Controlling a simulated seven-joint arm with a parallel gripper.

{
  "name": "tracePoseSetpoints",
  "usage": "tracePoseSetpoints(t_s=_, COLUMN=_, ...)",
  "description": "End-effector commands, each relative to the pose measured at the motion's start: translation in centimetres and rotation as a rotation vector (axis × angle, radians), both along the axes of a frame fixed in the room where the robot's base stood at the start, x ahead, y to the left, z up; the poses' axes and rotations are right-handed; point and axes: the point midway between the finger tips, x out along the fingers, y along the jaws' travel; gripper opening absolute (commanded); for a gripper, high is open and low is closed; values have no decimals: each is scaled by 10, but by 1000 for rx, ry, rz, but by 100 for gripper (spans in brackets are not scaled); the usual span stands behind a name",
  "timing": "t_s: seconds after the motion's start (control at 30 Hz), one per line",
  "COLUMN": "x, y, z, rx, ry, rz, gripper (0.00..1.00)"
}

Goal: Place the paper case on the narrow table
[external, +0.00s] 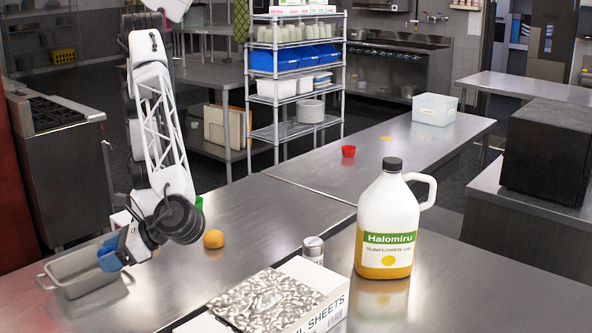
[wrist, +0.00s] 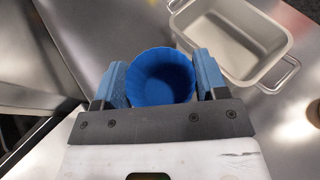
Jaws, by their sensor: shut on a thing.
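A blue fluted paper case (wrist: 160,78) sits between the two blue fingers of my gripper (wrist: 161,85) in the wrist view, with its open top facing the camera. My gripper is shut on it. In the external view my gripper (external: 110,256) is at the lower left, beside and partly in front of the grey loaf pan; the case cannot be told apart from the blue fingers there. Several steel tables show: one at left under the pan (external: 255,208), one running back at centre (external: 395,160), and one at back right (external: 535,90). Which is the narrow one is unclear.
The loaf pan (wrist: 234,65) is right of the case in the wrist view. An orange fruit (external: 213,239), a foil sheets box (external: 325,290), a shaker (external: 313,248) and a tall oil jug (external: 387,225) stand nearby.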

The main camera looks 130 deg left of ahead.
Motion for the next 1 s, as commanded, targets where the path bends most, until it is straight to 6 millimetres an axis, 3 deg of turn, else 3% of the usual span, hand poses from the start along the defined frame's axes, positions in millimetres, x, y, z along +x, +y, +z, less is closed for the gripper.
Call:
tracePoseSetpoints(t_s=0.3, x=0, y=0, z=46, rx=-1, ry=-3, rz=0, gripper=44)
tracePoseSetpoints(t_s=0.47, x=1, y=30, z=34, rx=1, ry=2, rz=-42, gripper=44)
tracePoseSetpoints(t_s=0.67, x=1, y=85, z=18, rx=0, ry=2, rz=-136, gripper=44)
tracePoseSetpoints(t_s=1.0, x=-7, y=212, z=-10, rx=0, ry=2, rz=-396, gripper=44)
